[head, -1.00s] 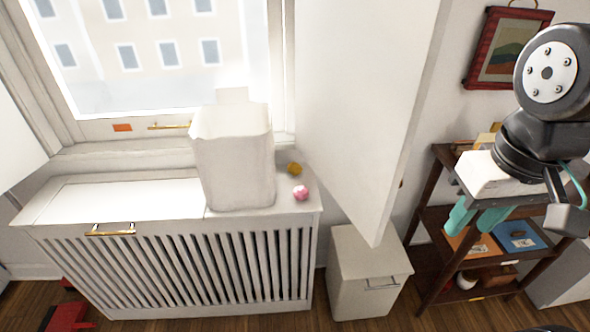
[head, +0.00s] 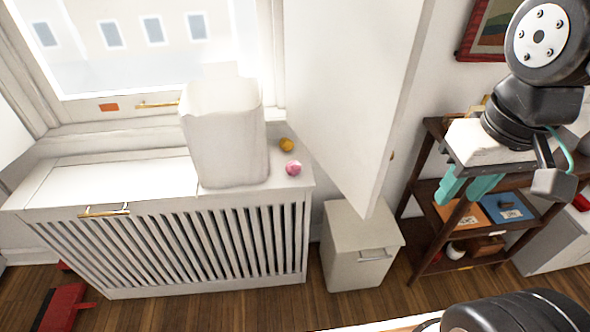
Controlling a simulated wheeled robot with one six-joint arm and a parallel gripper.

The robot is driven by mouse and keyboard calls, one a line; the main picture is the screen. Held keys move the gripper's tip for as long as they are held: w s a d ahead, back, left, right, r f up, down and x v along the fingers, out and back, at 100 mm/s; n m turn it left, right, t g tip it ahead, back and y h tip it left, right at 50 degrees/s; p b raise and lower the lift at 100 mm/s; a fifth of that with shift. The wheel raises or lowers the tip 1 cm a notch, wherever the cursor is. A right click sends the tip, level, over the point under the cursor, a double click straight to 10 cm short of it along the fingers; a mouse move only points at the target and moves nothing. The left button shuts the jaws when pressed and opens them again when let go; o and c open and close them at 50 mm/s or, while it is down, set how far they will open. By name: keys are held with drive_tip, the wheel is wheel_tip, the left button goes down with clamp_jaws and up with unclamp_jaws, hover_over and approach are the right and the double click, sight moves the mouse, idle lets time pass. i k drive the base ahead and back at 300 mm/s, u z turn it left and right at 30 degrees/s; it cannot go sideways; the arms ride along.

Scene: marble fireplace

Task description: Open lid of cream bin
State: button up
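The cream bin (head: 349,262) is a small box on the wood floor, right of the radiator cover. The white panel's lower corner overlaps the back of the lid in the head view. My gripper (head: 466,188) has teal fingers pointing down, a gap between them and nothing held. It appears up and to the right of the bin, in front of the shelf and apart from the bin.
A tall white panel (head: 350,90) hangs above the bin. A dark wooden shelf (head: 430,205) stands to its right. The slatted radiator cover (head: 200,240) carries a tall white container (head: 225,145), a pink ball (head: 292,168) and a yellow one (head: 286,145). Floor in front is open.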

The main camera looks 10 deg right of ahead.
sight(349, 234)
drive_tip(key=z, duration=0.05)
drive_tip(key=k, duration=1.1)
drive_tip(key=u, duration=0.5)
drive_tip(key=i, duration=0.6)
